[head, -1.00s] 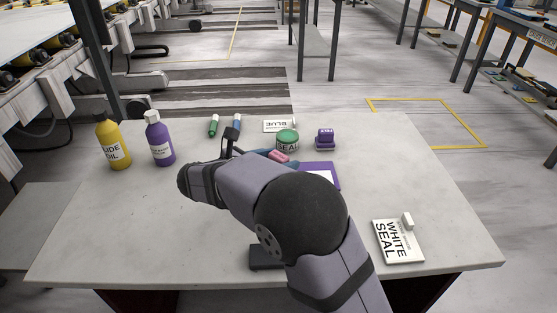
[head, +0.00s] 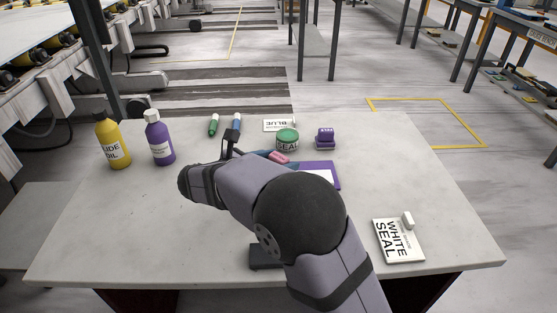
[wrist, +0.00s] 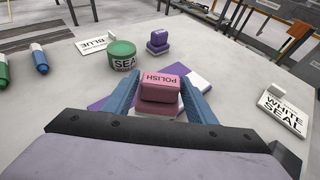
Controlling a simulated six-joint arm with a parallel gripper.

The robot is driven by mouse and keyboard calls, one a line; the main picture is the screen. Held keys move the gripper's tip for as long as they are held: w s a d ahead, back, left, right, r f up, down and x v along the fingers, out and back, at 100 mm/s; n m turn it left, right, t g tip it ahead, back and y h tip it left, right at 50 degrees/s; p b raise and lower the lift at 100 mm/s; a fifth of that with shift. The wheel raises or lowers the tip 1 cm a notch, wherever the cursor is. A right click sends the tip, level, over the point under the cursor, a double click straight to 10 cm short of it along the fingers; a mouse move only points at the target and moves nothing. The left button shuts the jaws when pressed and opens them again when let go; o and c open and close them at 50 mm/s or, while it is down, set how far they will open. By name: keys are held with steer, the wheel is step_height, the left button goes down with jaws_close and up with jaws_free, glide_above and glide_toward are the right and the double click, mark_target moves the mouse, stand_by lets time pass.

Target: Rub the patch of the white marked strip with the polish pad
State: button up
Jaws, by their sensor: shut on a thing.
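The pink polish pad (wrist: 160,84), lettered POLISH, sits between the two blue fingers of my gripper (wrist: 160,97) in the wrist view. The gripper is shut on it. The pad also shows in the head view (head: 279,157), partly behind my arm. It is over or close to a purple plate (head: 327,168) with a white area (head: 324,176). I cannot tell whether the pad touches the plate. A white piece lettered WHITE SEAL (head: 398,241) lies at the right, with a small white block on it. I cannot tell which surface is the marked strip; no patch is clearly visible.
A green SEAL tin (head: 287,141), a purple block (head: 325,138) and a card lettered BLUE (head: 280,125) stand at the back. Yellow (head: 113,145) and purple (head: 160,142) bottles stand left. The slab's left front is clear.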

steer(key=shift+f+b, duration=0.3)
steer(key=shift+f, duration=0.4)
steer(key=shift+d, duration=0.1)
steer(key=shift+s+d+f, duration=0.1)
steer(key=shift+d, duration=1.65)
steer(key=shift+d, duration=0.1)
steer(key=shift+d+p, duration=0.3)
steer(key=shift+d, duration=1.45)
steer(key=shift+a, duration=0.1)
steer(key=shift+a+r+p, duration=0.2)
steer(key=shift+a+p, duration=0.35)
steer(key=shift+a, duration=0.55)
steer(key=shift+a+f, duration=0.1)
steer(key=shift+a, duration=0.6)
steer(key=shift+a+p, duration=0.1)
steer(key=shift+p, duration=0.2)
